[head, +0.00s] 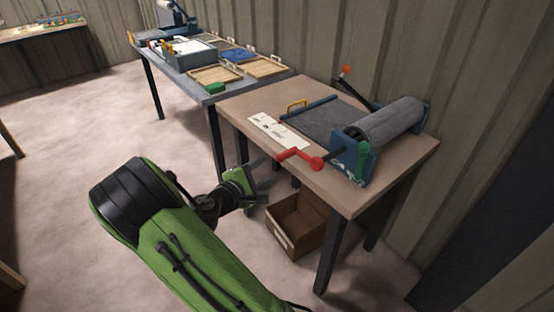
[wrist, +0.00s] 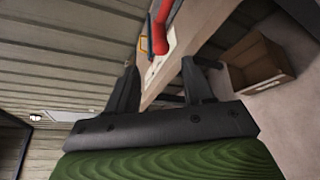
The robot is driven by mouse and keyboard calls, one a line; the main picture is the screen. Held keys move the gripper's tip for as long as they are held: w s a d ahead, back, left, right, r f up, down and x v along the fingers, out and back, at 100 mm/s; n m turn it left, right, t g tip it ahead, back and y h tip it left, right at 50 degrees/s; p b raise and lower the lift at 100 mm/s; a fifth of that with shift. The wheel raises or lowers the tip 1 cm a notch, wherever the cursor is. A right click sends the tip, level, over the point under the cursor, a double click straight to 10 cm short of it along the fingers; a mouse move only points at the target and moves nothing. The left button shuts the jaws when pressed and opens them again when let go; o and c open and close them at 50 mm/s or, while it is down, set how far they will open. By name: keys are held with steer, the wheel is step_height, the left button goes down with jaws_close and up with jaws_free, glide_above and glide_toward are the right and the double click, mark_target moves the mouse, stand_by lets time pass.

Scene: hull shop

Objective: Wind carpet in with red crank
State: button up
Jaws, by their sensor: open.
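The red crank (head: 300,158) sticks out from the front left side of a roller stand on the wooden table. It also shows in the wrist view (wrist: 160,32), above and beyond my fingers. The carpet (head: 333,122) is a grey sheet lying flat on the table, and part of it is wound on the grey roll (head: 390,121) between blue side plates. My gripper (head: 262,178) is open and empty, just off the table's front edge, left of and a little below the crank. Its two dark fingers (wrist: 160,85) are apart in the wrist view, not touching the crank.
A green handle (head: 363,160) stands by the near blue plate. A yellow handle (head: 297,105) and a white printed strip (head: 279,133) lie by the carpet. A brown open box (head: 297,226) sits under the table (head: 349,207). A grey table (head: 207,98) with trays stands behind.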

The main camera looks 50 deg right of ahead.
mark_target(279, 159)
steer(key=b+x, duration=0.1)
steer(key=x, duration=1.1)
steer(key=shift+s+d+b, duration=0.1)
steer(key=shift+d+b, duration=0.05)
steer(key=shift+b, duration=0.25)
jaws_close()
